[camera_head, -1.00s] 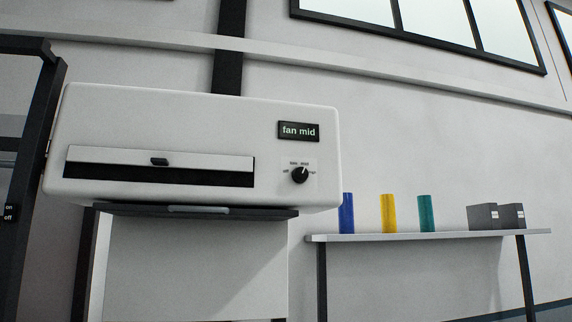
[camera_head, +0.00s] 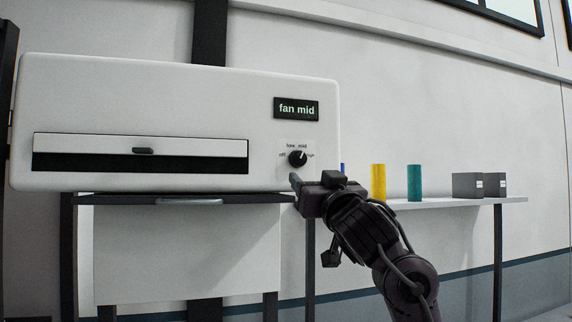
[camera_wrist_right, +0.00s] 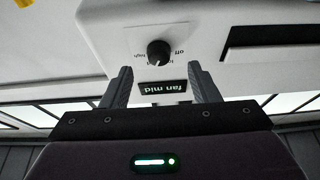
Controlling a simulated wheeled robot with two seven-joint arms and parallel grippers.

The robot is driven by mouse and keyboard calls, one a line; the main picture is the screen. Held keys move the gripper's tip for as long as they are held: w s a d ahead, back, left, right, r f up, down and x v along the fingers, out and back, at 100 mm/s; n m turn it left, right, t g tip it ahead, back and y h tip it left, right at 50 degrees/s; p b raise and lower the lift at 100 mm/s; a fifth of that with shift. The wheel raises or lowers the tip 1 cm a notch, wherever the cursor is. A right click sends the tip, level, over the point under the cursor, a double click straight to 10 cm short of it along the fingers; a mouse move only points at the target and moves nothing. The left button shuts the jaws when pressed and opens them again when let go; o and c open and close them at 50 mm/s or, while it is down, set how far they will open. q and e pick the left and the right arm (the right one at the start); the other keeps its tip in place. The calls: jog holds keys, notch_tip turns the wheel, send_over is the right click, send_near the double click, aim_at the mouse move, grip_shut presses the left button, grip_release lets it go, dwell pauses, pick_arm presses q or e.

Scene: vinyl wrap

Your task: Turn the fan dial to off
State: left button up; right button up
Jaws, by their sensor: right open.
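The black fan dial (camera_head: 297,158) sits on the front of a white machine (camera_head: 200,85), below a display (camera_head: 296,108) that reads "fan mid". Labels around the dial include "off", "low", "mid" and "high". My right gripper (camera_head: 294,180) is just below the dial in the head view. In the right wrist view, the dial (camera_wrist_right: 158,53) shows ahead, between and beyond the two spread fingers of the gripper (camera_wrist_right: 160,82). The gripper is open and empty, apart from the dial. My left gripper is in neither view.
The machine has a long slot with a flap (camera_head: 140,146) left of the dial. It stands on a dark-topped stand (camera_head: 180,199). A shelf (camera_head: 440,204) at right holds yellow (camera_head: 379,182) and teal (camera_head: 414,183) rolls and grey boxes (camera_head: 468,186).

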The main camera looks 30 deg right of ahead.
aim_at(300, 161)
jog(key=w+r+p, duration=0.1)
jog(key=w+d+r+p, duration=0.1)
jog(key=w, duration=0.1)
jog(key=w+r+p, duration=0.1)
jog(key=w+p, duration=0.1)
jog(key=shift+d+r, duration=0.25)
jog(key=shift+r, duration=0.1)
jog(key=shift+w+d+r+p, duration=0.15)
jog(key=shift+w+p, duration=0.25)
jog(key=shift+w, duration=0.3)
jog(key=c, duration=1)
jog(key=shift+o, duration=0.2)
